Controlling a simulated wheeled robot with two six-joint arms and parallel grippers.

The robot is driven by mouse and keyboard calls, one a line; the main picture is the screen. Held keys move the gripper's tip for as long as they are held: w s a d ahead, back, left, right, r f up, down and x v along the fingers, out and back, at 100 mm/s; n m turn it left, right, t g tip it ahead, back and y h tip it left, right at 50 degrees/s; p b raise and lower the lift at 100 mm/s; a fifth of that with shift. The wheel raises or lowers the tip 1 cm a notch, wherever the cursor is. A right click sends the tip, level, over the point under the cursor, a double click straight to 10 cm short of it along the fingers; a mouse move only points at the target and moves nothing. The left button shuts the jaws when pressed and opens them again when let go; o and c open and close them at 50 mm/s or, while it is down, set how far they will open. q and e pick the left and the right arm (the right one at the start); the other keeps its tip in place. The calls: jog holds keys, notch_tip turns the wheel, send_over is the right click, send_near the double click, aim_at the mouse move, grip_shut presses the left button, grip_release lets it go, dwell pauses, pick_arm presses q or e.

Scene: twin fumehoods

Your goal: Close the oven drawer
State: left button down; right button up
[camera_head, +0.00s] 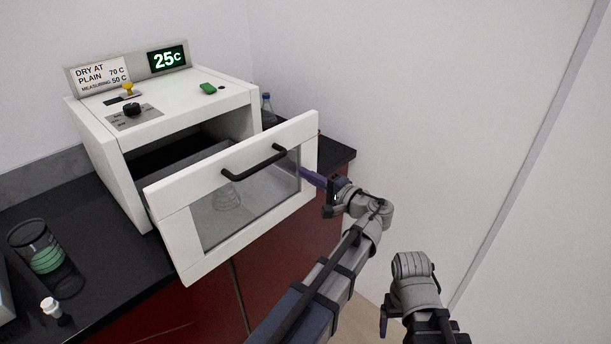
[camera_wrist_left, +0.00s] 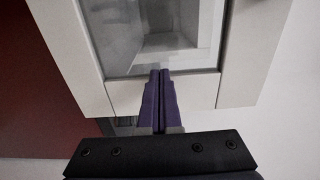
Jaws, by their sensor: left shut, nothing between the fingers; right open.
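The white oven (camera_head: 170,125) stands on the black counter with its drawer (camera_head: 170,195) pulled out toward me. The drawer front has a glass window and a black bar handle (camera_head: 254,163). My left gripper (camera_head: 306,174) is shut and empty at the right part of the drawer front. In the left wrist view its purple fingers (camera_wrist_left: 160,75) overlap the lower frame and window edge of the drawer front (camera_wrist_left: 240,50); I cannot tell if they touch. My right gripper (camera_head: 384,322) is low at the right, away from the drawer, mostly hidden by its wrist.
Glassware shows through the drawer window (camera_head: 228,200). A glass beaker with green marks (camera_head: 46,258) and a small white-capped vial (camera_head: 54,309) stand on the counter (camera_head: 110,262) at left. A blue-capped bottle (camera_head: 267,110) is behind the drawer. A white wall is at right.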

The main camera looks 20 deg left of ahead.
pick_arm(q)
jog(key=shift+d, duration=0.1)
jog(key=x, duration=2.2)
jog(key=v, duration=1.4)
